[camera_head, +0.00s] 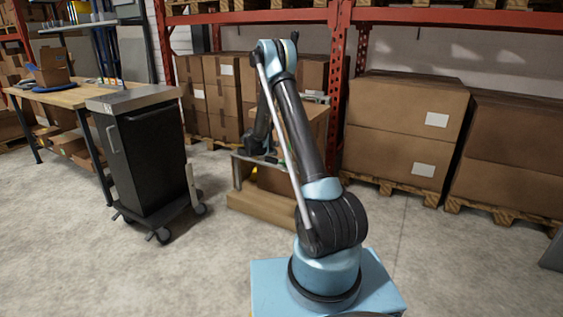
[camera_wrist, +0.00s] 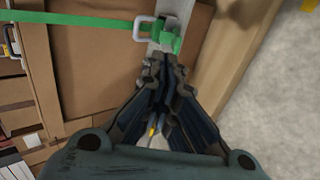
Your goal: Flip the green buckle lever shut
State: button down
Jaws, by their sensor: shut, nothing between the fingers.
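The green buckle lever (camera_wrist: 169,38) shows at the top middle of the wrist view, next to a pale metal buckle frame (camera_wrist: 145,27). A green strap (camera_wrist: 75,20) runs from the frame to the left edge, across a brown cardboard box. My gripper (camera_wrist: 160,62) is shut and empty. Its fingertips are just below the lever in the picture; I cannot tell whether they touch it. The lever's exact angle is hard to read. In the head view my arm hides most of the buckle area.
A low wooden stand (camera_head: 262,205) with a box is behind my arm. A dark wheeled cabinet (camera_head: 150,150) and a workbench (camera_head: 70,95) stand to the left. Large boxes on pallets (camera_head: 405,130) line the back right.

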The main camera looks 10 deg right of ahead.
aim_at(284, 162)
jog(key=shift+f, duration=0.1)
dwell(0.3)
jog(key=x, duration=1.4)
jog(key=shift+a, duration=0.1)
jog(key=shift+a, duration=0.15)
jog(key=shift+w, duration=0.15)
